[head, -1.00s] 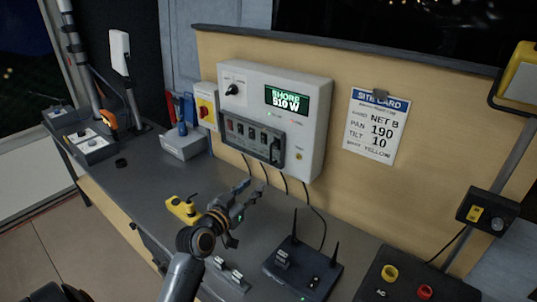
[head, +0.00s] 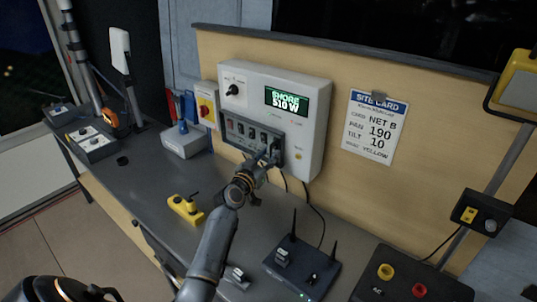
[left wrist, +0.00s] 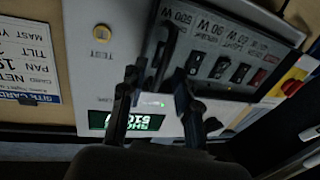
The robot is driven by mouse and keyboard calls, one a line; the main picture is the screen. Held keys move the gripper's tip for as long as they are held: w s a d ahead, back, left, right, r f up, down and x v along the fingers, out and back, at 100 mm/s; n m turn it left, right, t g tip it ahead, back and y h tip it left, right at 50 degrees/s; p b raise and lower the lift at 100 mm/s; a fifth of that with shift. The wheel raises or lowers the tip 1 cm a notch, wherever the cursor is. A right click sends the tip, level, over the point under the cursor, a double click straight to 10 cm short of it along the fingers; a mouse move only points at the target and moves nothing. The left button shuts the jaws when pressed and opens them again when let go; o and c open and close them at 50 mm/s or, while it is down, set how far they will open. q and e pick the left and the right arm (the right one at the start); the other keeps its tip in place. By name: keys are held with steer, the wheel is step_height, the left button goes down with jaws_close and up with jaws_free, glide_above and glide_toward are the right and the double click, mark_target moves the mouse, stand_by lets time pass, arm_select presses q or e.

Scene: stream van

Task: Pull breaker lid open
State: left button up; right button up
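The breaker lid (head: 240,131) is a grey cover over a row of dark switches on the white power box (head: 308,130). It appears shut. Its dark upright handle (left wrist: 166,50) is at the lid's right end in the head view, partly hidden there by my left gripper (head: 268,163). In the left wrist view, my left gripper (left wrist: 157,88) is open, with one finger on each side of the handle's line. The handle shows just beyond the fingertips; I cannot tell whether they touch it. My right gripper is not in view.
A yellow-red switch (head: 206,105) sits left of the box, and a site card (head: 375,122) hangs to its right. On the grey bench are a yellow device (head: 185,209), a black router (head: 301,268) and a socket panel (head: 410,280). Cables hang below the box.

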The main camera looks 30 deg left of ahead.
arm_select(q)
steer(key=shift+w, duration=0.25)
jaws_close()
